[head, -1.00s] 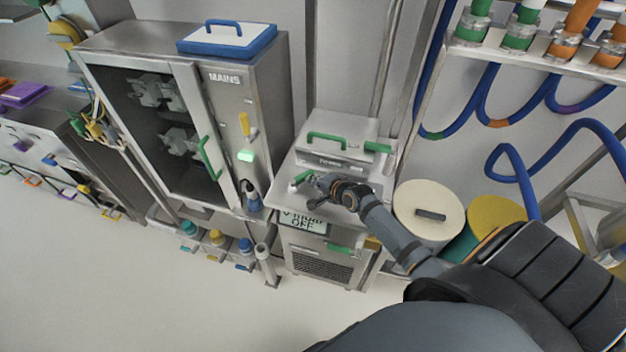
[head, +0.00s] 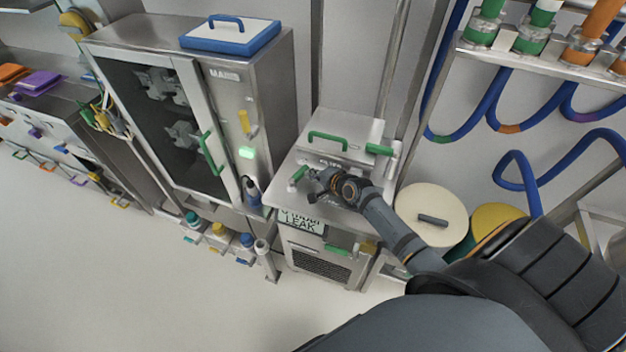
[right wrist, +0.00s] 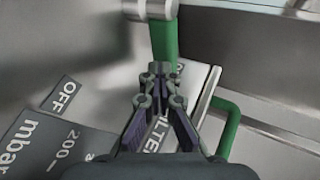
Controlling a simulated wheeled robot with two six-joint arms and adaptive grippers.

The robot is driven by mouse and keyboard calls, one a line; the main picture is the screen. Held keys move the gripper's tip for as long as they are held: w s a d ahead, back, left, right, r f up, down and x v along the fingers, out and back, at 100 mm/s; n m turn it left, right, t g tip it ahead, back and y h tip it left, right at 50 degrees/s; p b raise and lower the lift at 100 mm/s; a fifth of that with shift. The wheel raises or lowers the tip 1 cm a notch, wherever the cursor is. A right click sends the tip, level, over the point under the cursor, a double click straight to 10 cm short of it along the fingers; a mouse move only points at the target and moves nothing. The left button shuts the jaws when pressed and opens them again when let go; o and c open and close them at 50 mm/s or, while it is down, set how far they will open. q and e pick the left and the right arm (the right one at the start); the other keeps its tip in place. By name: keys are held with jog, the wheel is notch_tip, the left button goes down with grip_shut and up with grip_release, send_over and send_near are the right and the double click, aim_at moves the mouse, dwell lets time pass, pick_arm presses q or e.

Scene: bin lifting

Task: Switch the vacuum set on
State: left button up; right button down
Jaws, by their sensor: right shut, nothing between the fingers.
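The vacuum set (head: 330,240) is a steel unit with green handles, right of the tall cabinet. Its small display (head: 301,222) has a lower line reading LEAK; the upper line is partly covered. A green lever (head: 298,174) sits at its left top edge. My right gripper (head: 314,191) is shut and empty beside that lever. In the right wrist view the shut fingertips (right wrist: 158,68) are at the lower end of the green lever (right wrist: 164,40); I cannot tell whether they touch. Panel lettering there reads OFF and mbar. My left gripper is not in view.
The tall MAINS cabinet (head: 270,110) has a lit green lamp (head: 247,153) and a yellow lever (head: 244,122). A cream round lid (head: 415,205) stands right of the vacuum set, under blue hoses (head: 515,170). The floor at front left is clear.

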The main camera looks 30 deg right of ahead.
jog(key=shift+w, duration=0.95)
